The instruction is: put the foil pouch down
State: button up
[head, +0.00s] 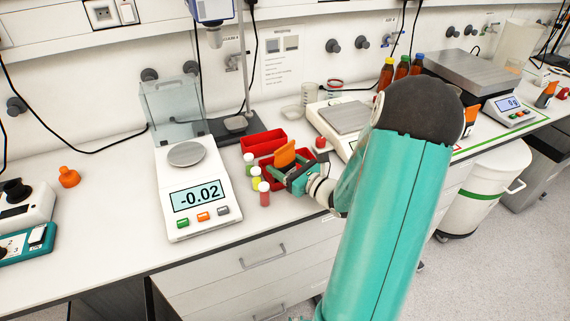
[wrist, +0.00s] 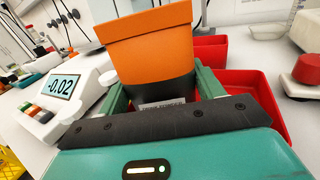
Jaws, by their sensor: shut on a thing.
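The foil pouch (head: 284,154) is orange with a dark lower band and a small printed label. In the wrist view the pouch (wrist: 148,52) stands upright between the green fingers. My gripper (head: 291,177) is shut on its lower part; in the wrist view the gripper (wrist: 158,95) hides the pouch's bottom. In the head view the pouch is over the red bins, in front of the rear one. I cannot tell whether its bottom touches anything.
The rear red bin (head: 263,142) and front red bin (wrist: 252,92) are close by. Several small capped vials (head: 264,193) stand left of my gripper. A balance (head: 196,201) reading -0.02 is further left. A second balance (head: 346,118) stands right. Bare counter lies at front left.

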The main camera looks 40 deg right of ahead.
jog(key=o, duration=1.1)
jog(key=shift+f, duration=0.1)
jog(key=shift+o, duration=0.2)
